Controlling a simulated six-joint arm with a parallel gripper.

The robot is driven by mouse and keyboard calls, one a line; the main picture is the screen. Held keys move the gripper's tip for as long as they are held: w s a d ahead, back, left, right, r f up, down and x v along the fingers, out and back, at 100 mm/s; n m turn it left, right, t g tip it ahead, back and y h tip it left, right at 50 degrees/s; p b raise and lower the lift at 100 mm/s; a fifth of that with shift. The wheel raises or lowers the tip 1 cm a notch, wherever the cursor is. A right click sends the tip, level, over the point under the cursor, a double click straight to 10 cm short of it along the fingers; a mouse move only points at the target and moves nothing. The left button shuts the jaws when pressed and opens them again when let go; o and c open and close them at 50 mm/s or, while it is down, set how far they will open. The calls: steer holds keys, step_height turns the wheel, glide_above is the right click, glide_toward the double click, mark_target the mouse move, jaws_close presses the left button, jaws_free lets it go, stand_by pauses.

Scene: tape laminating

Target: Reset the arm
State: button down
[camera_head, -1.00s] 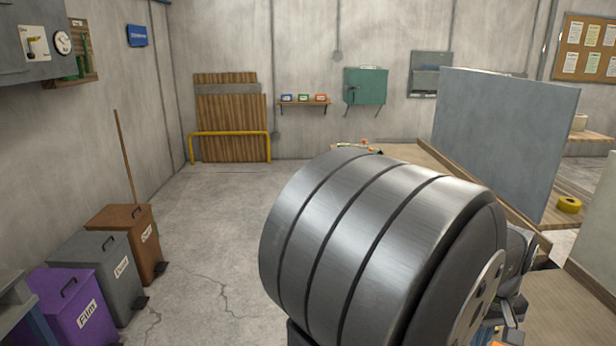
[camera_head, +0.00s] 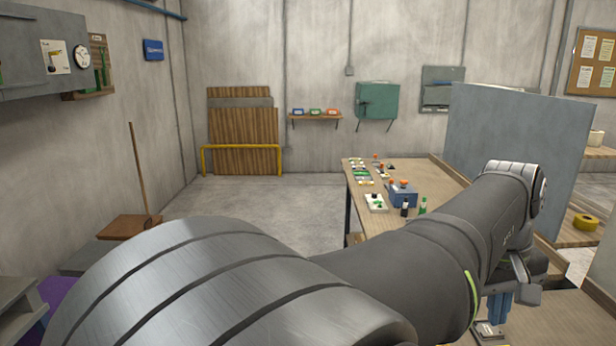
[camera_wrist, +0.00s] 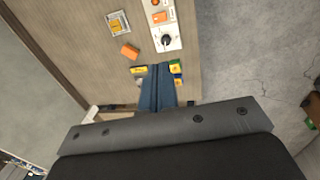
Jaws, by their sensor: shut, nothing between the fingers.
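My gripper (camera_head: 498,310) hangs at the lower right of the head view, under the end of my outstretched arm. In the wrist view its two blue fingers (camera_wrist: 157,72) are together, with nothing between them. Past the fingertips lies a wooden worktop with an orange block (camera_wrist: 130,51) and a white panel with a black knob (camera_wrist: 166,42). Small yellow and green pieces (camera_wrist: 176,69) show beside the fingertips; I cannot tell whether the fingers touch anything. My arm hides much of the near bench in the head view.
A wooden bench (camera_head: 420,178) carries a blue box (camera_head: 403,195), small bottles (camera_head: 422,206) and a white control panel (camera_head: 375,203). A grey partition (camera_head: 515,145) stands on the right, with a yellow tape roll (camera_head: 586,222) beyond it. Open floor (camera_head: 260,200) lies left of the bench.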

step_height(320, 180, down, 7)
steer(key=d, duration=0.1)
step_height(320, 180, up, 10)
steer(key=a, duration=0.1)
steer(key=shift+a, duration=0.3)
steer(key=shift+f, duration=0.1)
stand_by(0.9)
